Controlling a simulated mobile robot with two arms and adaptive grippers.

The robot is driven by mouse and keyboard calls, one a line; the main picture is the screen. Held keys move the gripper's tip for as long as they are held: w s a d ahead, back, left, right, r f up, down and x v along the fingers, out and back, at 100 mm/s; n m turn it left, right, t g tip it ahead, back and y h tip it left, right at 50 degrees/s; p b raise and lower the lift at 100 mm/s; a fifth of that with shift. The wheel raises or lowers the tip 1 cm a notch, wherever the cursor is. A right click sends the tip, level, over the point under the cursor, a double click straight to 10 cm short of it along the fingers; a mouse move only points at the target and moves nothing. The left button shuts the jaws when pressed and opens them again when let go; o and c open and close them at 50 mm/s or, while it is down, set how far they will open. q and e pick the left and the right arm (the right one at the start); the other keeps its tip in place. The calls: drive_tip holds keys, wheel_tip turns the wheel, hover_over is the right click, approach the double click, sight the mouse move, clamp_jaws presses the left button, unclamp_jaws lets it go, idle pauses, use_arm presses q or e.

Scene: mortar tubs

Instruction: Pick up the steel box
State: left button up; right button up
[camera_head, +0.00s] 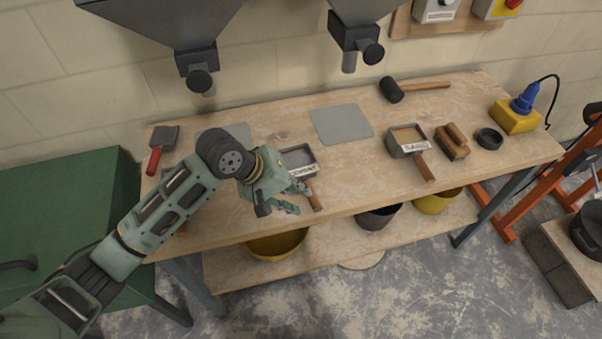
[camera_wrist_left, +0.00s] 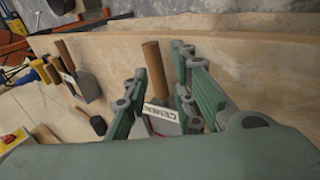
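A steel box with a wooden handle and a label reading CEMENT (camera_head: 299,159) sits on the workbench, partly hidden behind my left gripper. A second, similar steel box labelled SAND (camera_head: 404,142) stands further right. My left gripper (camera_head: 297,197) is above the bench at the handle end of the cement box. In the left wrist view the gripper (camera_wrist_left: 160,68) has its fingers apart, with the cement box's handle (camera_wrist_left: 154,70) showing between them. Whether the fingers touch the handle cannot be told. The box's lower part is hidden by the gripper. My right gripper is not in view.
The wooden workbench (camera_head: 350,184) also bears a mallet (camera_head: 393,90), a brush (camera_head: 452,141), a red-handled scraper (camera_head: 160,146) and a yellow box (camera_head: 515,116). Two hoppers (camera_head: 198,65) hang above the back. Tubs (camera_head: 278,245) stand on the shelf below.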

sight(305, 182)
use_arm(q)
drive_tip(key=shift+n, duration=0.5)
drive_tip(key=shift+w+d+f+p, duration=0.15)
drive_tip(key=shift+w+d+f, duration=0.45)
drive_tip(key=shift+f, duration=0.3)
drive_tip(key=shift+w+d+f+p, duration=0.2)
drive_tip(key=shift+w+d+f, duration=0.35)
drive_tip(key=shift+f, duration=0.3)
drive_tip(key=shift+w+d+f+p, duration=0.15)
drive_tip(key=shift+w+d+f, duration=0.45)
drive_tip(key=shift+f, duration=0.3)
clamp_jaws()
drive_tip(key=shift+r, duration=0.1)
